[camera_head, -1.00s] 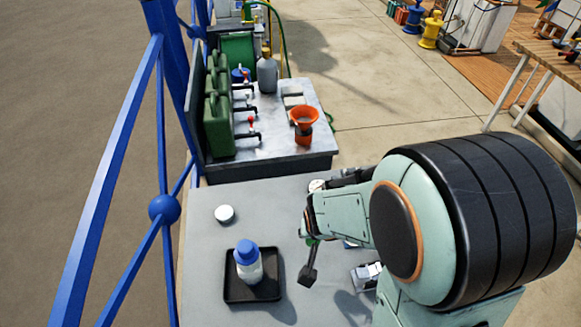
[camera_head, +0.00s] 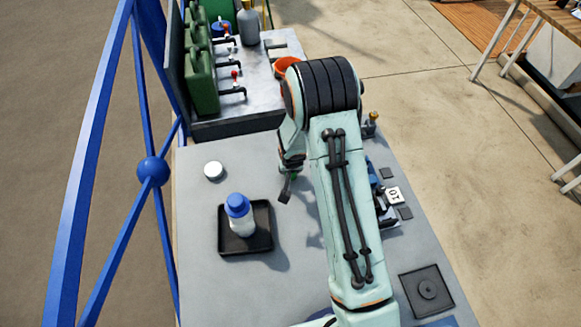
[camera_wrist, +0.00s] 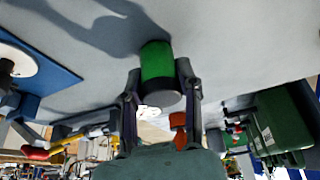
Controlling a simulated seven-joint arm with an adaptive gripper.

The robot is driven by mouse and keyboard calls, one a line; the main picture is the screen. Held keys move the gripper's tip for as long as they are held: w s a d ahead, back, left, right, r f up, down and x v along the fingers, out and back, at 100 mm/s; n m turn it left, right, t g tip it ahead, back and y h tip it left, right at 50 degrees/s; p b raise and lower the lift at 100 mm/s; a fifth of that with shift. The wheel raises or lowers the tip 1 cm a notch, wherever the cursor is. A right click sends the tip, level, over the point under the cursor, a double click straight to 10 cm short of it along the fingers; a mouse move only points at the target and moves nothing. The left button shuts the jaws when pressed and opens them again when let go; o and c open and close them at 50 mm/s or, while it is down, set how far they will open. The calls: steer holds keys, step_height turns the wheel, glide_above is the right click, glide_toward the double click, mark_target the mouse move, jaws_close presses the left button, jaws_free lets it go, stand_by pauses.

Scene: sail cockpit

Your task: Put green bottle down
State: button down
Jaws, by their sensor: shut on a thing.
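My gripper (camera_wrist: 160,88) is shut on the green bottle (camera_wrist: 157,64), a green cylinder with a dark end, held between both fingers in the wrist view. Grey tabletop lies beyond it there, with a shadow of the arm on it. In the head view my gripper (camera_head: 289,186) is over the middle of the grey table (camera_head: 205,285), right of the black tray. Only a small bit of green shows there; my arm hides most of the bottle. I cannot tell whether the bottle touches the table.
A white bottle with a blue cap (camera_head: 240,217) stands in the black tray (camera_head: 232,246). A white round lid (camera_head: 213,171) lies behind it. Green jerrycans (camera_head: 203,85) stand on the back counter.

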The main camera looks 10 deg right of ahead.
steer(key=shift+f, duration=0.1)
steer(key=c, duration=0.7)
jaws_free()
steer(key=shift+c, duration=0.2)
steer(key=d+v, duration=0.1)
steer(key=v, duration=1.1)
steer(key=s+a+r+n+g, duration=0.1)
steer(key=s+r, duration=0.5)
steer(key=s, duration=0.6)
steer(key=s+a+r+n+g+y, duration=0.1)
steer(key=s+r, duration=0.5)
steer(key=s, duration=0.7)
steer(key=n+g, duration=0.1)
steer(key=g, duration=0.1)
steer(key=shift+a+r+g+y, duration=0.25)
steer(key=shift+a+g+y, duration=0.05)
steer(key=shift+a+g, duration=0.1)
